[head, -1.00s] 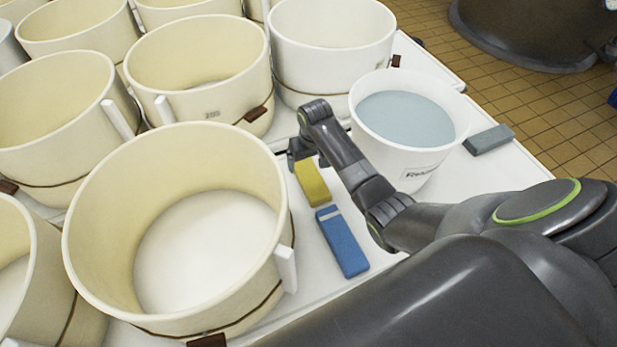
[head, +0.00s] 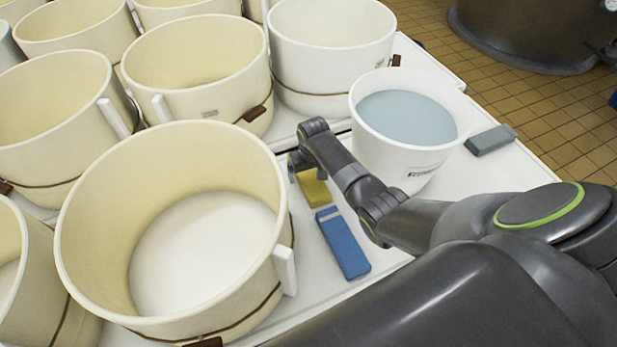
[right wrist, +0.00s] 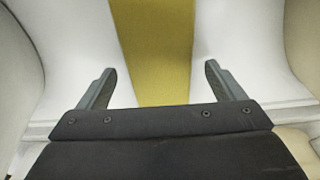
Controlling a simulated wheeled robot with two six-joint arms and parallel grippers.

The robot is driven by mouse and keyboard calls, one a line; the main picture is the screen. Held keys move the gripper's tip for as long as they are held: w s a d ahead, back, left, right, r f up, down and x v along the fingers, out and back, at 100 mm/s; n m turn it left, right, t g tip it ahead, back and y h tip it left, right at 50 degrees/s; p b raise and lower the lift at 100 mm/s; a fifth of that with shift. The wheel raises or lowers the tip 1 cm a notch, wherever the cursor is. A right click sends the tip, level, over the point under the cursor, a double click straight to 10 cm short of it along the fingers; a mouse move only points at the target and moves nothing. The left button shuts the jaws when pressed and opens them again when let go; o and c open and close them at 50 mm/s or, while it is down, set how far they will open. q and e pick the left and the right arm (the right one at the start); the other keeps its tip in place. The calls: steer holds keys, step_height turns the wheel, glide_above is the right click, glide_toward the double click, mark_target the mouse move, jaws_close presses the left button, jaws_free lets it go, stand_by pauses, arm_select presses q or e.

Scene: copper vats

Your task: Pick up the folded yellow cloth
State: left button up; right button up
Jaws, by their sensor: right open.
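The folded yellow cloth (head: 316,192) lies on the white table between the large cream vat and the white bucket. My right gripper (head: 299,170) is over its far end and hides part of it in the head view. In the right wrist view the cloth (right wrist: 155,50) runs between the two spread fingers of my right gripper (right wrist: 160,85), with white surface showing on both sides. The fingers are open and stand apart from the cloth's edges. My left gripper is not in view.
A blue cloth (head: 343,245) lies just nearer than the yellow one. A white bucket of bluish liquid (head: 430,165) stands to the right, with a grey block (head: 490,139) beyond it. A large cream vat (head: 95,270) stands close on the left.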

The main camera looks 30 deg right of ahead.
mark_target(309, 174)
steer(key=c, duration=1.2)
steer(key=shift+r, duration=0.15)
steer(key=shift+r, duration=0.35)
step_height(309, 174, up, 9)
steer(key=shift+r+p, duration=0.1)
steer(key=shift+p, duration=0.95)
steer(key=shift+r, duration=0.1)
